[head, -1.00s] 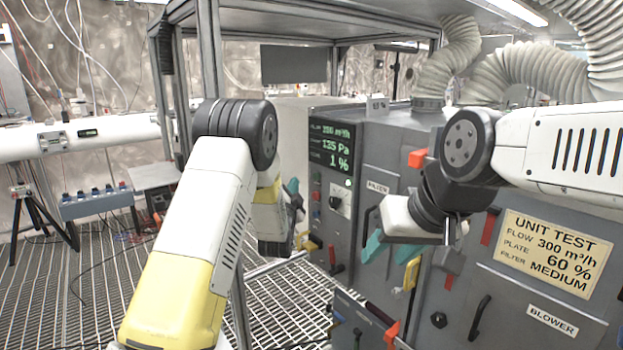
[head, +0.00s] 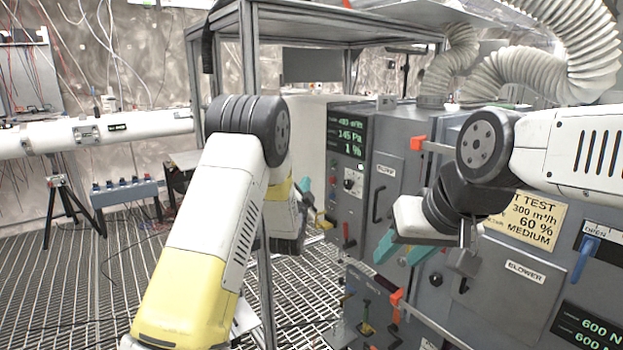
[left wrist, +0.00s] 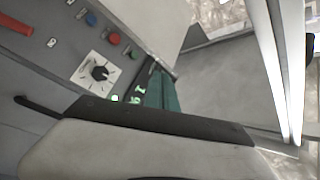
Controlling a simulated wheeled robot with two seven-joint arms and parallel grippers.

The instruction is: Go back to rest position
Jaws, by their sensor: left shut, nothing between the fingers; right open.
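My left gripper (head: 303,184) is mostly hidden behind my left forearm in the head view; a teal fingertip shows beside the cabinet's display panel. In the left wrist view its teal fingers (left wrist: 162,90) are together and empty, near a panel with a round dial (left wrist: 100,72). My right gripper (head: 405,250) is in front of the grey cabinet (head: 400,130), its two teal fingers spread and nothing between them. Whether either gripper touches the cabinet is unclear.
A metal frame post (head: 262,220) stands close behind my left arm. Red-orange handles (head: 417,143) and a blue handle (head: 583,255) stick out of the cabinet. A tripod (head: 62,205) and power strip (head: 125,193) stand at left. Grated floor (head: 80,290) there is largely clear.

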